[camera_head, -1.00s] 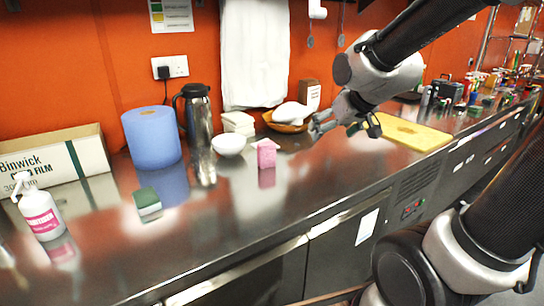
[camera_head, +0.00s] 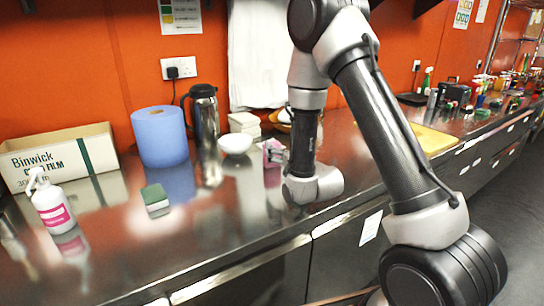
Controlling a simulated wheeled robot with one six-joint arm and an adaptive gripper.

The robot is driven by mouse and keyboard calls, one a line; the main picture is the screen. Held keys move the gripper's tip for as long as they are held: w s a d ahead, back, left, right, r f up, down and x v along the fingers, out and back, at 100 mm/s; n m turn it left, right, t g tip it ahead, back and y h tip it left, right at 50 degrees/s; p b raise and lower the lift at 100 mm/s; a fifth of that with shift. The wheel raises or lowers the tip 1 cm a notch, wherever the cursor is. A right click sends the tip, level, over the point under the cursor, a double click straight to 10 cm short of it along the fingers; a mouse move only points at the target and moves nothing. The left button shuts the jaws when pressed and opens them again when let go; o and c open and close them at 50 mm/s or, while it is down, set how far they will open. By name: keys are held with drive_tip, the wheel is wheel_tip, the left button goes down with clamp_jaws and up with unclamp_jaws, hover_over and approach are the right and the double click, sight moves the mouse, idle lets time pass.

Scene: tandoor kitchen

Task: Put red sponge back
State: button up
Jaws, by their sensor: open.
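The red sponge (camera_head: 271,146) looks like a pinkish-red block standing on the steel counter, right of the white bowl. My gripper (camera_head: 277,156) is at the sponge's right side, with its open fingers reaching toward or partly around it. My arm hides part of this area, so I cannot tell whether the fingers touch the sponge. A green sponge (camera_head: 155,195) lies farther left on the counter.
A white bowl (camera_head: 235,143), a steel flask (camera_head: 205,125) and a blue paper roll (camera_head: 160,137) stand left of the red sponge. A spray bottle (camera_head: 50,205) and a film box (camera_head: 60,158) are at far left. The front counter (camera_head: 215,225) is clear.

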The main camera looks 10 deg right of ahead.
sight(274, 144)
wheel_tip(274, 144, down, 3)
drive_tip(key=shift+f, duration=0.1)
drive_tip(key=shift+w+a+r, duration=0.1)
drive_tip(key=shift+w+r, duration=0.1)
drive_tip(key=shift+w, duration=0.4)
drive_tip(key=shift+w+a, duration=0.2)
drive_tip(key=shift+w, duration=0.85)
drive_tip(key=shift+w+a, duration=0.2)
drive_tip(key=shift+w, duration=0.8)
drive_tip(key=shift+w+a, duration=0.2)
drive_tip(key=shift+w, duration=0.85)
drive_tip(key=c, duration=0.8)
drive_tip(key=shift+r, duration=0.15)
